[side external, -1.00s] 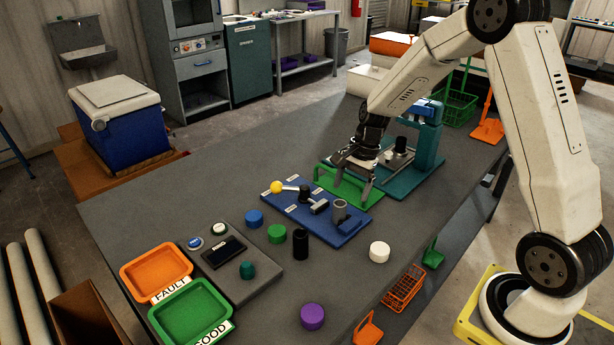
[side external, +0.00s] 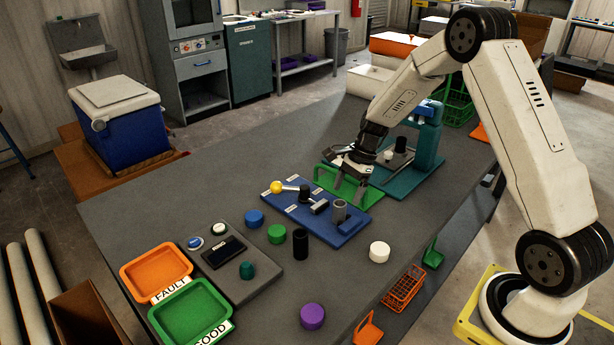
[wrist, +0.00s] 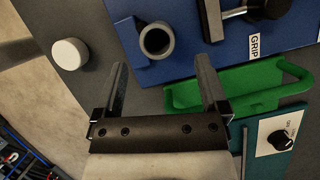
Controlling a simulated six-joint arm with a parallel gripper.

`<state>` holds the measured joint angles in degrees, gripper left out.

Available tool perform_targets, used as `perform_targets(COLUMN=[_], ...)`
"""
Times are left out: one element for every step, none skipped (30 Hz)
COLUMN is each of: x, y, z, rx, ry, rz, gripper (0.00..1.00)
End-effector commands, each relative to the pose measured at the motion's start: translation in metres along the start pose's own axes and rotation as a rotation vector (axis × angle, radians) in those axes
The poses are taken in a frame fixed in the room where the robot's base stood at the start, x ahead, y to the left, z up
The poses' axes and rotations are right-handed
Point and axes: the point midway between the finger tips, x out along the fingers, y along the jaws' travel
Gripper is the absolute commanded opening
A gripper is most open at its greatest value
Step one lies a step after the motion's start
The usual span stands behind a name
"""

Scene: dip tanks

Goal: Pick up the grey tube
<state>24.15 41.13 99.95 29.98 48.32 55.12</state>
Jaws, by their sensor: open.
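The grey tube (side external: 339,211) is a short, hollow upright cylinder at the right end of the blue board (side external: 300,221). In the wrist view, I look down into the dark bore of the tube (wrist: 157,40). My gripper (side external: 348,190) is open and empty, with its fingers hanging just behind the tube and near the green handled tray. In the wrist view, the tube is beyond the fingertips of my gripper (wrist: 161,64), between their lines and apart from both.
The green tray (side external: 322,184) with a raised handle lies close by my fingers. The blue board carries a yellow-knobbed lever (side external: 277,187) and clamp. A black cylinder (side external: 300,244) and white disc (side external: 379,252) stand nearby. A teal press (side external: 427,150) stands behind.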

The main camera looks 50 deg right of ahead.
Motion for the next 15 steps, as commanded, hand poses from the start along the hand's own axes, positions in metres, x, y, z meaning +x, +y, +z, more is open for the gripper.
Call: perform_targets(x=[0.000, 0.000, 0.001, 0.002, 0.004, 0.006, 0.008, 0.011, 0.015, 0.018, 0.022, 0.027, 0.030, 0.034, 0.038], y=[0.000, 0.000, 0.000, 0.000, 0.001, 0.001, 0.001, 0.001, 0.001, 0.002, 0.002, 0.002, 0.002, 0.002, 0.002], z=[0.000, 0.000, 0.000, 0.000, 0.001, 0.001, 0.001, 0.002, 0.003, 0.003, 0.004, 0.004, 0.005, 0.005, 0.005], rx=[0.000, 0.000, 0.000, -0.001, -0.001, -0.001, -0.001, -0.001, -0.001, 0.000, 0.000, 0.000, -0.001, -0.001, -0.001], ry=[0.000, 0.000, 0.000, 0.000, 0.000, 0.000, -0.001, 0.000, 0.000, 0.000, -0.001, -0.001, 0.000, 0.000, 0.000], rz=[0.000, 0.000, 0.001, 0.001, 0.001, 0.002, 0.003, 0.003, 0.003, 0.003, 0.003, 0.004, 0.003, 0.003, 0.003], gripper=[0.93, 0.93, 0.93, 0.93, 0.93, 0.93, 0.93, 0.93, 0.93, 0.93, 0.93, 0.93, 0.93, 0.93, 0.93])
